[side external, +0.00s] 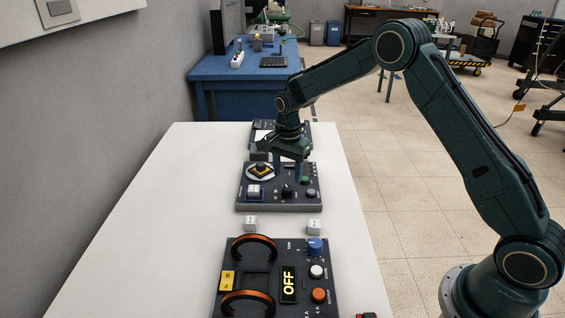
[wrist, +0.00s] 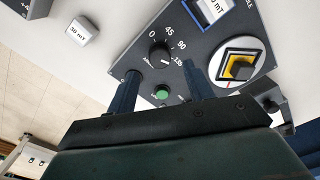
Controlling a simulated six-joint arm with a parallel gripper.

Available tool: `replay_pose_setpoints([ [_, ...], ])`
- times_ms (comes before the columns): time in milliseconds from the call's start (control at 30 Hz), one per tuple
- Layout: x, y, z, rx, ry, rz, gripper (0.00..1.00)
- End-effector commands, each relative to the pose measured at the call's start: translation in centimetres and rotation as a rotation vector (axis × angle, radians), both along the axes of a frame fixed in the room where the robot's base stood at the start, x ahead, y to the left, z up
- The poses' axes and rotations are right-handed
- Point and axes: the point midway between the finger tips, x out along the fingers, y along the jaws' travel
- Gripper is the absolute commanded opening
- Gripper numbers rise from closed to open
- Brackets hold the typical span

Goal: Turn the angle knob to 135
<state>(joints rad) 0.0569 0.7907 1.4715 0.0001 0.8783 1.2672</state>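The angle knob (wrist: 160,54) is a black round knob on a dark grey panel (wrist: 135,58). White marks 0, 45, 90 and a partly hidden 135 lie around it. I cannot read its pointer clearly. In the side view the knob (side external: 287,191) sits near the panel's front middle. My gripper (wrist: 160,72) is open and empty, its two dark blue fingers apart on either side of the knob's near side in the wrist view. In the side view my gripper (side external: 289,164) hangs over the back part of the panel, behind the knob.
A green button (wrist: 161,92) lies near the fingers. A yellow-and-black piece on a white disc (wrist: 240,66) and a framed block marked mT (wrist: 212,9) share the panel. A 30 mT cube (wrist: 81,30) lies on the table. A coil panel (side external: 262,277) reads OFF.

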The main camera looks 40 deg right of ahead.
Motion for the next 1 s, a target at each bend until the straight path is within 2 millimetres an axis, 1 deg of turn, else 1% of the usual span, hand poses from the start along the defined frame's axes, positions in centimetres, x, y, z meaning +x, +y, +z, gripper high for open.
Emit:
replay_pose_setpoints([
  [33, 0.0, 0.0, 1.0, 0.000, -0.003, 0.000, 0.52],
  [200, 0.1, 0.0, 4.0, 0.000, -0.004, -0.001, 0.52],
  [400, 0.1, 0.0, 6.9, 0.000, -0.004, -0.001, 0.52],
  [500, 0.0, 0.0, 7.8, 0.000, -0.002, -0.001, 0.52],
  [700, 0.0, 0.0, 8.8, -0.001, -0.001, -0.001, 0.52],
  [1000, 0.0, 0.0, 8.8, -0.001, -0.001, -0.001, 0.52],
])
